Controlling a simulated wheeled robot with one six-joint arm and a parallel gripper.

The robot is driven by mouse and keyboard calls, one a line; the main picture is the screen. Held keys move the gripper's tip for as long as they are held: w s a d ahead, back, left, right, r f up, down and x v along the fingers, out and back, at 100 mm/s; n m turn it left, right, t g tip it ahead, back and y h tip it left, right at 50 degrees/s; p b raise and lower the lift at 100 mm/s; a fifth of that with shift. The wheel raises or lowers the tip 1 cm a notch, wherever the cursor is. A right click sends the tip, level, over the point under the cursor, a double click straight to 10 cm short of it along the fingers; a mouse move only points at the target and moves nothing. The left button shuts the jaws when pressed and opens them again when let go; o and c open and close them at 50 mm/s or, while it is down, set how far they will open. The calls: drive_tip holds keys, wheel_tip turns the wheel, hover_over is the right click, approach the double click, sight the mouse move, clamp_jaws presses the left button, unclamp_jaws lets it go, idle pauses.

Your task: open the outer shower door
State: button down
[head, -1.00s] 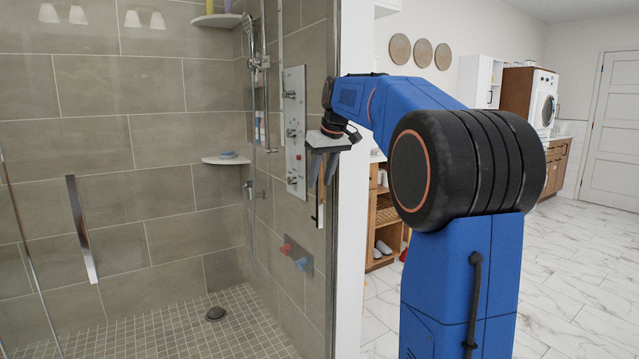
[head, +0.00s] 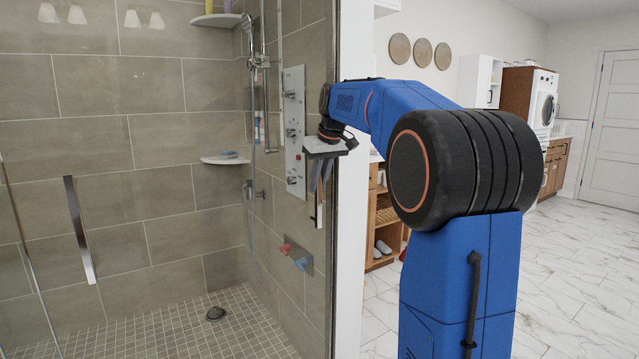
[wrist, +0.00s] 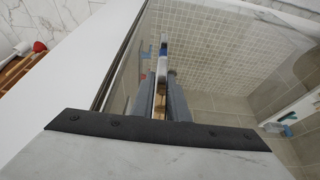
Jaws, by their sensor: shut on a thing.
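The glass shower door fills the left and middle of the head view, with tiled walls seen through it. A slim vertical metal handle (head: 319,213) stands near its right edge. My gripper (head: 321,182) points down at this handle with its fingers on it. In the wrist view my gripper (wrist: 163,95) has one finger on each side of the handle (wrist: 163,52) and is shut on it. A second metal handle (head: 80,230) shows farther left on the glass. I cannot tell how far the door is open.
A white wall end (head: 349,220) stands just right of the handle, close to my arm. Inside the shower are a control panel (head: 294,130) and a corner shelf (head: 226,160). A wooden shelf unit (head: 384,215) stands behind my arm. The marble floor (head: 570,270) at right is clear.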

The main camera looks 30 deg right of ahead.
sight(3, 232)
drive_tip(key=s+a, duration=0.1)
drive_tip(key=a, duration=4.7)
drive_tip(key=s+a, duration=0.1)
drive_tip(key=a, duration=2.3)
drive_tip(key=shift+s+r, duration=0.1)
drive_tip(key=shift+s, duration=0.2)
drive_tip(key=c, duration=1.7)
unclamp_jaws()
drive_tip(key=v, duration=1.7)
drive_tip(key=shift+r, duration=0.2)
